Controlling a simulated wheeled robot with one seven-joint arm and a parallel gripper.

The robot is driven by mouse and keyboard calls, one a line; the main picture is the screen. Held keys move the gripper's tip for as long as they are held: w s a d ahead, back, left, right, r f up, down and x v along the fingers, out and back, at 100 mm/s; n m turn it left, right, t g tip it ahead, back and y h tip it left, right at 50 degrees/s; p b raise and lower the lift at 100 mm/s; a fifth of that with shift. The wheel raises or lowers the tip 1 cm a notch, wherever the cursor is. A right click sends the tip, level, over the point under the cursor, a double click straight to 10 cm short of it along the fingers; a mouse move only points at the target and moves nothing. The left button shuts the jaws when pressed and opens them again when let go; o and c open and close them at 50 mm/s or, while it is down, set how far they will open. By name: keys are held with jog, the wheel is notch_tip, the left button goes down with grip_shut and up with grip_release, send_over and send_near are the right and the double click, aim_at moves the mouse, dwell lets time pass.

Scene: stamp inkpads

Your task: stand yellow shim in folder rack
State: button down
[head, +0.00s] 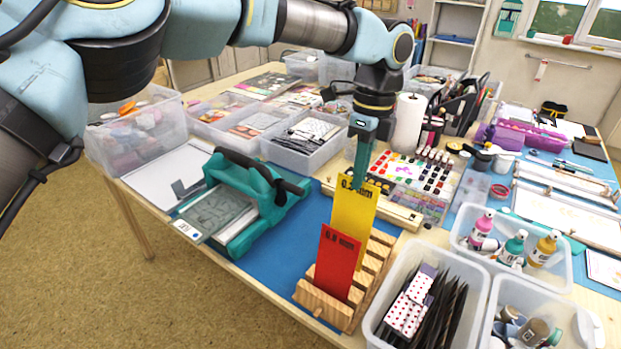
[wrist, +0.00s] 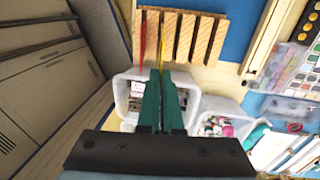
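The yellow shim (head: 355,218) stands upright at the wooden folder rack (head: 324,302), just behind a red shim (head: 338,264). My gripper (head: 361,176) is at the yellow shim's top edge from above, its teal fingers shut on it. In the wrist view the fingers (wrist: 160,74) are close together, with the yellow shim (wrist: 163,42) seen edge-on ahead of them, in line with a gap between two slats of the rack (wrist: 186,36). The red shim (wrist: 143,45) is one gap to the left. The yellow shim's lower edge is hidden, so its depth in the slot cannot be told.
A clear bin of dark folders (head: 427,305) stands close to the rack's right. A teal press (head: 245,205) is to the left on the blue mat (head: 290,240). A paint set (head: 410,172) lies behind. The rack's slots behind the yellow shim are empty.

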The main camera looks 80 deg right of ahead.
aim_at(355, 198)
jog(key=shift+w+a+f+b, duration=0.15)
jog(key=shift+f+b, duration=0.3)
jog(key=shift+f, duration=1)
jog(key=shift+a+f+b, duration=0.25)
jog(key=shift+f+b, duration=0.15)
jog(key=shift+f, duration=1.1)
jog(key=shift+w+a+f+b, duration=0.15)
jog(key=shift+f+b, duration=0.3)
jog(key=shift+f, duration=1)
jog(key=c, duration=1.5)
grip_release()
jog(key=shift+c, duration=0.2)
jog(key=o, duration=0.5)
jog(key=shift+o, duration=0.2)
jog(key=shift+s+d+r+p, duration=0.1)
jog(key=shift+d+r+p, duration=0.05)
jog(key=shift+r+p, duration=1.25)
jog(key=shift+d+r, duration=0.15)
jog(key=shift+r, duration=0.95)
